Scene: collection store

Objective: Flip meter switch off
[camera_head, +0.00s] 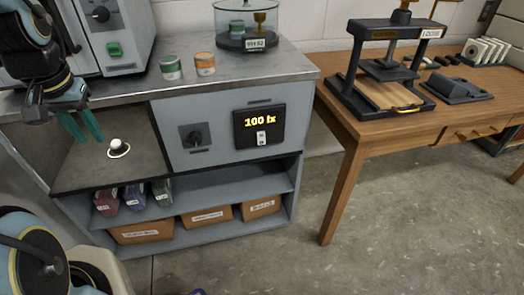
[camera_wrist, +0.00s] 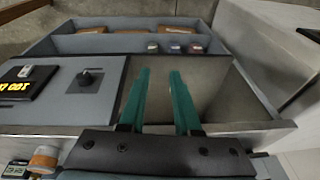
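The meter (camera_head: 258,125) is a black box on the grey cabinet front, with "100 lx" lit in yellow. Its small white switch (camera_head: 261,138) sits below the digits; I cannot tell its position for sure. In the wrist view the meter (camera_wrist: 18,84) is upside down at the left edge, with the switch (camera_wrist: 25,71) visible. My gripper (camera_head: 85,125) has teal fingers and hangs at the left, over the cabinet's left section, well apart from the meter. In the wrist view the fingers of my gripper (camera_wrist: 159,72) are parallel with an empty gap between them.
A black rotary knob (camera_head: 195,137) lies between my gripper and the meter. A white knob (camera_head: 118,147) is on the left section. Green (camera_head: 170,67) and orange (camera_head: 204,64) tins stand on the countertop. A wooden table (camera_head: 350,130) with a press is at right. Floor in front is clear.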

